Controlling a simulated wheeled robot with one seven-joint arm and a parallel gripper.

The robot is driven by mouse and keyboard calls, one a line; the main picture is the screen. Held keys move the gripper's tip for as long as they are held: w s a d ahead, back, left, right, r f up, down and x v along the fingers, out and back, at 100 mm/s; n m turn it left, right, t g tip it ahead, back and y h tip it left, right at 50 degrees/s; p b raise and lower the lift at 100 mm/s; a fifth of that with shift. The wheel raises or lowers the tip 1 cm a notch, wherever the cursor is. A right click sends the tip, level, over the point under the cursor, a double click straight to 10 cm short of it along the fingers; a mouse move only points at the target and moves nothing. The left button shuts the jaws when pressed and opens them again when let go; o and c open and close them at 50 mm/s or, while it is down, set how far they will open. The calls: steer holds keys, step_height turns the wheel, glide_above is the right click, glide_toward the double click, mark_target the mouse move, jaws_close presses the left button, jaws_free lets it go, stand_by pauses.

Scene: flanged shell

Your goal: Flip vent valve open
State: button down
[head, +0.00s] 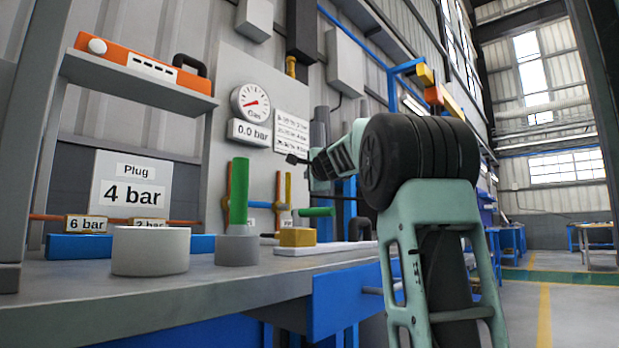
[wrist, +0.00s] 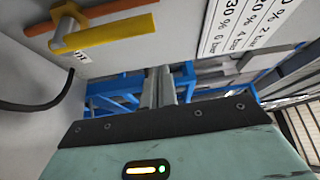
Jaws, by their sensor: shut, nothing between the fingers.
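A yellow lever (head: 288,190) stands upright on the pipework of the gauge panel. A green lever (head: 315,211) beside it lies about level. The valve labels are too small or cut off to tell which is the vent valve. My gripper (head: 297,159) is shut and empty, above and right of the yellow lever. Its fingers (wrist: 166,84) are together in the wrist view and apart from the lever.
The gauge (head: 250,102) reads low above a 0.0 bar display (head: 249,133). On the bench (head: 150,285) stand a white cylinder (head: 150,251), a green-handled grey plug (head: 238,248) and a brass block (head: 297,237). A black cable (wrist: 30,106) hangs left in the wrist view.

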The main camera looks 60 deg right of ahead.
steer(key=v, duration=0.8)
stand_by(0.4)
